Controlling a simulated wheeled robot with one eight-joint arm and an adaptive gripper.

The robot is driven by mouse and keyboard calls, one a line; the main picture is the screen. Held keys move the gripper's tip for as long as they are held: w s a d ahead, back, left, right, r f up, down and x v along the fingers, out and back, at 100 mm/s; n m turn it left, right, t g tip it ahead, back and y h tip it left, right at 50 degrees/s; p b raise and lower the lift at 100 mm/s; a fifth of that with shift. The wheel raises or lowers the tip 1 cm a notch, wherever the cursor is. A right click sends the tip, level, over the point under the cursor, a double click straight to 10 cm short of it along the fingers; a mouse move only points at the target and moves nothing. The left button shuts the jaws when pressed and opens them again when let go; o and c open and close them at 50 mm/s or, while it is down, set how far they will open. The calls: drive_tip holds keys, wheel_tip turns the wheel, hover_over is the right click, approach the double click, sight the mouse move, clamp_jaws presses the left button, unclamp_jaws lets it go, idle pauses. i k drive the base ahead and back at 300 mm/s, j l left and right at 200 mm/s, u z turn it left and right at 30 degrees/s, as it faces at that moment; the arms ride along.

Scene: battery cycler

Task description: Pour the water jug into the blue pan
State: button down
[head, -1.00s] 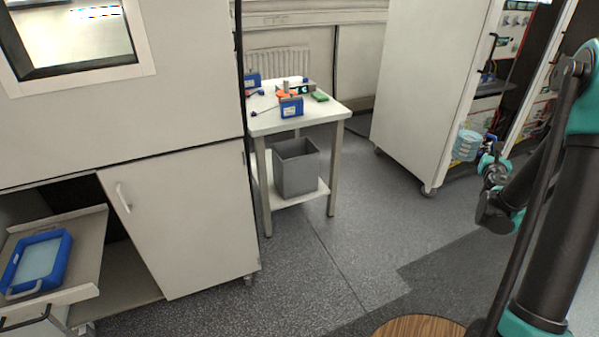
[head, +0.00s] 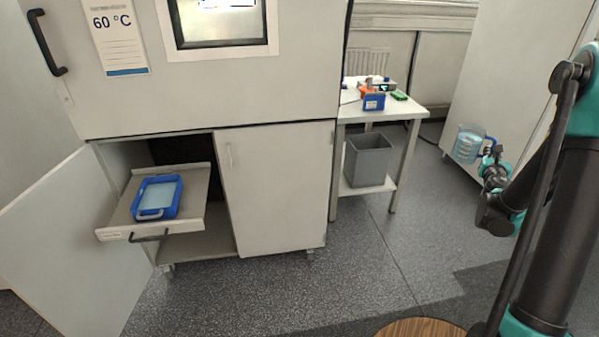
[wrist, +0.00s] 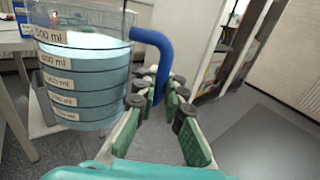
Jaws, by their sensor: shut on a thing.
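The water jug (head: 467,146) is clear with light-blue water and a blue handle. In the wrist view the jug (wrist: 88,85) shows dark level rings and ml labels, and looks about upright. My gripper (wrist: 158,90) is shut on its blue handle (wrist: 160,52). In the head view my gripper (head: 490,160) holds the jug off the floor at the right. The blue pan (head: 157,197) sits on a pulled-out grey shelf (head: 197,212) in the open lower cabinet at the left. It has a pale-blue inside and a grey handle at the front. The jug is far from the pan.
An open cabinet door (head: 70,240) stands out at the left of the shelf. A white table (head: 420,112) with small devices and a grey bin (head: 367,160) below stands at the back. Grey floor in front is clear. A round wooden top (head: 420,328) is at the bottom edge.

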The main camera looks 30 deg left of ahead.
sight(157, 197)
drive_tip(key=k+j+u, duration=0.2)
drive_tip(key=u, duration=0.25)
drive_tip(key=k+j+u, duration=0.15)
drive_tip(key=u, duration=0.25)
drive_tip(key=k+j+u, duration=0.1)
drive_tip(key=j+u, duration=0.35)
drive_tip(key=k+j+u, duration=0.1)
drive_tip(key=u, duration=0.35)
drive_tip(key=i+j, duration=0.05)
drive_tip(key=j, duration=0.05)
